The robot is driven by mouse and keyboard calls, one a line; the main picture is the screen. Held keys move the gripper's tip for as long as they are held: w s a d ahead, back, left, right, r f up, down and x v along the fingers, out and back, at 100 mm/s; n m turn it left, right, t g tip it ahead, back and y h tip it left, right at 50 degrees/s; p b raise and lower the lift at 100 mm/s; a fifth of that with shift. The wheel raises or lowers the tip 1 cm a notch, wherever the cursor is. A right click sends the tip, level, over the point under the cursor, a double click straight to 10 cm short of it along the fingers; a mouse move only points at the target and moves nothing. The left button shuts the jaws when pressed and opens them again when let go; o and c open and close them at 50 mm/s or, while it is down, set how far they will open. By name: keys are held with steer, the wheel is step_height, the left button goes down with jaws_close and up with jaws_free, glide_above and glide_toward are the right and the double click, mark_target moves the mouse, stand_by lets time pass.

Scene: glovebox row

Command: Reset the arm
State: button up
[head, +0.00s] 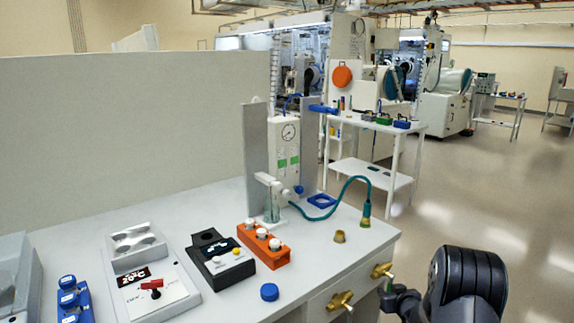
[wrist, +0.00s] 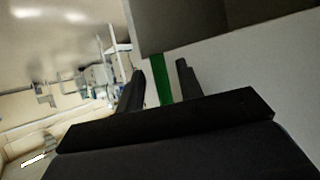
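My arm (head: 468,285) shows as a dark, rounded link at the lower right of the head view, beside the bench's front right corner. A smaller dark part of it reaches left towards the brass valves, and I cannot make out the fingers there. In the wrist view my gripper (wrist: 161,85) has its two dark fingers apart. A green strip (wrist: 163,80) shows between them with clear gaps on both sides, and it does not appear gripped. I cannot tell what the strip belongs to.
The white bench (head: 215,305) holds an orange block (head: 263,245), a black box (head: 220,262), a blue cap (head: 269,292) and a teal hose (head: 340,200). Brass valves (head: 341,301) stick out from its front. A grey partition (head: 130,130) stands behind. Open floor (head: 470,200) lies right.

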steer(key=shift+w+d+f+n+t+h+b, duration=0.15)
steer(key=shift+w+d+n+t+h+b, duration=0.25)
steer(key=shift+b, duration=1.95)
steer(key=shift+r+b, duration=0.2)
steer(key=shift+b, duration=0.2)
steer(key=shift+s, duration=0.2)
